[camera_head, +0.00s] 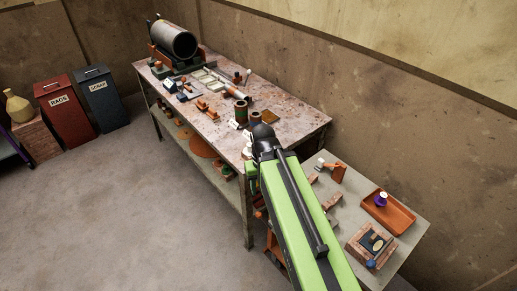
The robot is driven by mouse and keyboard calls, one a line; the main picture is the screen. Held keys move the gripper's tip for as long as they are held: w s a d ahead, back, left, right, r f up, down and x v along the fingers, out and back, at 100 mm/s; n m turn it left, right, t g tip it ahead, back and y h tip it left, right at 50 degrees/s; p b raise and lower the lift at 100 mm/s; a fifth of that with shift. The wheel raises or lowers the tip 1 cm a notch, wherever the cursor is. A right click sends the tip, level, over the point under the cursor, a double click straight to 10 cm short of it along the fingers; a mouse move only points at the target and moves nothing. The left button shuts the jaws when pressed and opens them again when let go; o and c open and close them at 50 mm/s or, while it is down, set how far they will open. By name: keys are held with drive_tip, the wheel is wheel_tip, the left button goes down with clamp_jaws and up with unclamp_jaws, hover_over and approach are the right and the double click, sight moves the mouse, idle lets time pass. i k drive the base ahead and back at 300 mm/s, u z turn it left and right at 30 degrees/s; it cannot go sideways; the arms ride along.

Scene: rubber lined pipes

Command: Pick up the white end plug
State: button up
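I cannot make out the white end plug for sure. A small white piece (320,162) stands on the grey side table beside an orange tool. Other small white pieces (234,124) lie on the workbench next to a dark cylinder. A white-topped purple item (382,199) sits in the orange tray. My green and black arm reaches up from the lower right, and its black joint is over the bench's front right part.
The long workbench (292,115) carries a large dark pipe (172,39) at its far left end. A red rags bin (66,112) stands left. The floor at left is clear.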

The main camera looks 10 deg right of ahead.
sight(247, 151)
drive_tip(key=z, duration=0.05)
drive_tip(key=k, duration=0.6)
drive_tip(key=u, duration=0.45)
drive_tip(key=i, duration=0.45)
drive_tip(key=u, duration=0.75)
drive_tip(key=i, duration=1.45)
drive_tip(key=z, duration=0.3)
